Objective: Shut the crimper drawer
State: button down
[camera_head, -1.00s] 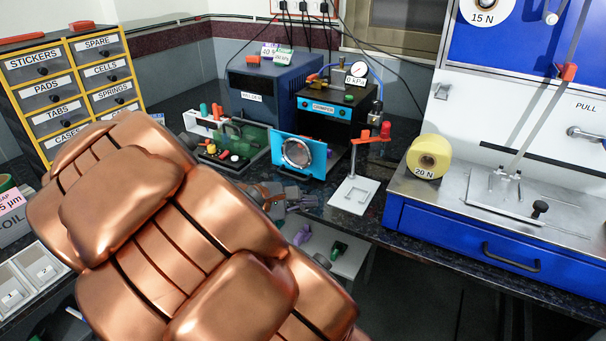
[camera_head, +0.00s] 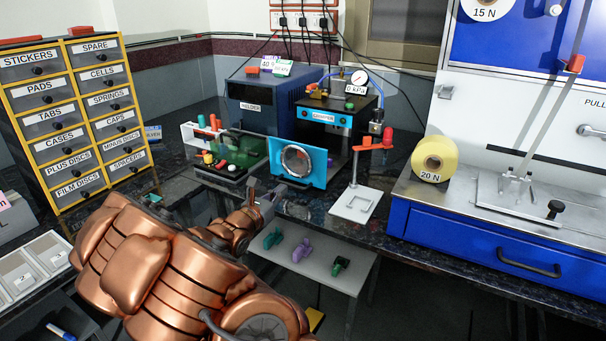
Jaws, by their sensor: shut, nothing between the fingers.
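The crimper (camera_head: 337,118) is a black box with a blue label strip and a round gauge on top, standing at the back of the dark bench. Its drawer (camera_head: 320,172) stands out toward me, with a bright blue front plate around a round window. My copper arm comes in from the lower left. My gripper (camera_head: 288,207) is small and grey at its end, in front of and below the drawer front, apart from it as far as I can see. It is shut and empty. Its fingertips are hard to make out.
A green-based fixture (camera_head: 232,158) stands left of the drawer. A white stand with a red top (camera_head: 368,143) is close on the right, beside a yellow roll (camera_head: 434,159). A low shelf (camera_head: 335,287) with small coloured items lies below the bench edge.

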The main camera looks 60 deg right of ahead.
aim_at(307, 167)
jog(key=d, duration=0.8)
jog(key=d+p, duration=0.1)
jog(key=d, duration=0.4)
jog(key=shift+w, duration=0.3)
jog(key=shift+d, duration=0.15)
